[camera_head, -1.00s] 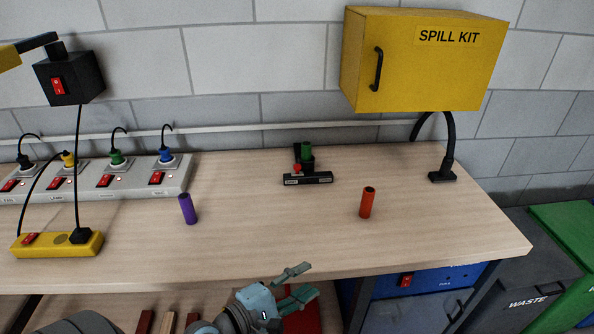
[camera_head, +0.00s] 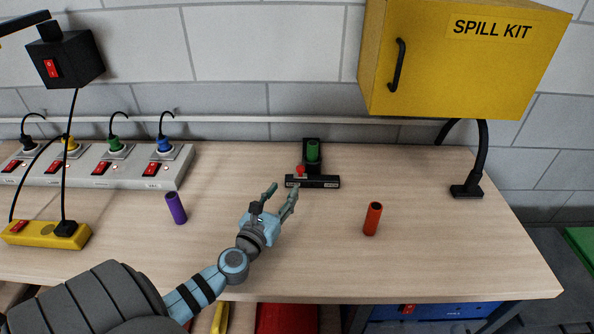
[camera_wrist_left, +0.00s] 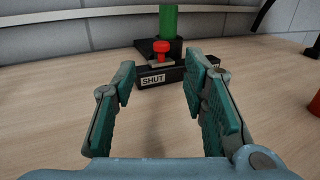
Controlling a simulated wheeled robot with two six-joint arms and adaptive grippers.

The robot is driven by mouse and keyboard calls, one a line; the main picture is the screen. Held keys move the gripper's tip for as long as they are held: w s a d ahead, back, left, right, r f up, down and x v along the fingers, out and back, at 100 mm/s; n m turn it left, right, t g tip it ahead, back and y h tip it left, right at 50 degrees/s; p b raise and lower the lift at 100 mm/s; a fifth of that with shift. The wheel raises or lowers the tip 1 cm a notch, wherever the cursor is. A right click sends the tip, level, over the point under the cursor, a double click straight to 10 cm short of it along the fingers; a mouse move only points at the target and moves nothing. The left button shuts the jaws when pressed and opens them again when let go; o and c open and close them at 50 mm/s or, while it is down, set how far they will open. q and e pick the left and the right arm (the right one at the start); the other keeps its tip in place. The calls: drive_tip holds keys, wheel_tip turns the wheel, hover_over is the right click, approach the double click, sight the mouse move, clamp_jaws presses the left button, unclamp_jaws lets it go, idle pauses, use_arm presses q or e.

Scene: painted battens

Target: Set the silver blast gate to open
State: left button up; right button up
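A black fixture with a labelled front bar (camera_head: 322,183) stands toward the back of the workbench; it looks like the gate, though I see no silver on it. A green upright cylinder (camera_head: 313,150) stands on it. Its red knob (camera_head: 300,171) sits toward the bar's left end, above a label reading SHUT (camera_wrist_left: 152,81) in the left wrist view. The right-end label is unreadable. My left gripper (camera_head: 283,191) is open and empty, in front of the bar and slightly left. In the left wrist view the knob (camera_wrist_left: 161,50) shows between its fingers. My right gripper is out of view.
A purple cylinder (camera_head: 176,208) stands left of my arm and an orange-red one (camera_head: 373,219) right of it. A grey switched socket strip (camera_head: 120,172) lies at the left. A yellow SPILL KIT cabinet (camera_head: 450,75) hangs above the bench's right side.

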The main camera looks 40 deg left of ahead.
sight(299, 172)
use_arm(q)
drive_tip(key=x, duration=0.9)
drive_tip(key=shift+d+f+b, duration=0.15)
drive_tip(key=shift+f+b, duration=0.1)
drive_tip(key=shift+b, duration=0.05)
drive_tip(key=shift+w, duration=0.35)
drive_tip(key=shift+r, duration=0.15)
drive_tip(key=shift+s, duration=0.15)
clamp_jaws()
